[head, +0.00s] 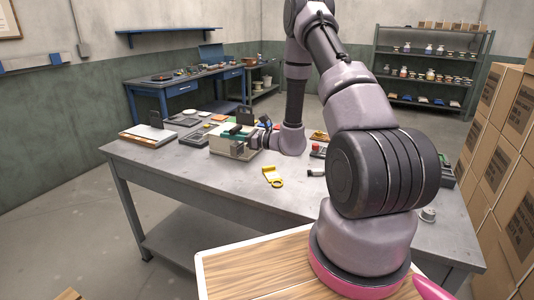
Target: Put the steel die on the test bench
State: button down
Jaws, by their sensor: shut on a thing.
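My gripper (250,143) is above the grey steel table, at the end of my arm, pointing left. It is shut on a small grey thing (238,149), too small and partly covered to be sure that it is the steel die. The held thing is in front of or against a cream and green box-like device (221,144); I cannot tell whether they touch. The grey steel table (205,178) fills the middle; a blue-framed bench (180,88) stands against the back wall. No label shows which is the test bench.
A white-topped board (148,134) and dark trays are at left. My arm hides much of the right side. Cardboard boxes (502,130) are stacked at right; a dark shelf (431,75) stands behind.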

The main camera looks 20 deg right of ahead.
jog(key=shift+s+a+f, duration=0.1)
jog(key=shift+a+f, duration=0.05)
jog(key=shift+f, duration=2.35)
jog(key=shift+s+a+f, duration=0.1)
jog(key=shift+f, duration=2.35)
jog(key=shift+f, duration=0.1)
jog(key=c, duration=0.8)
grip_release()
jog(key=shift+f, duration=0.1)
jog(key=shift+c, duration=0.2)
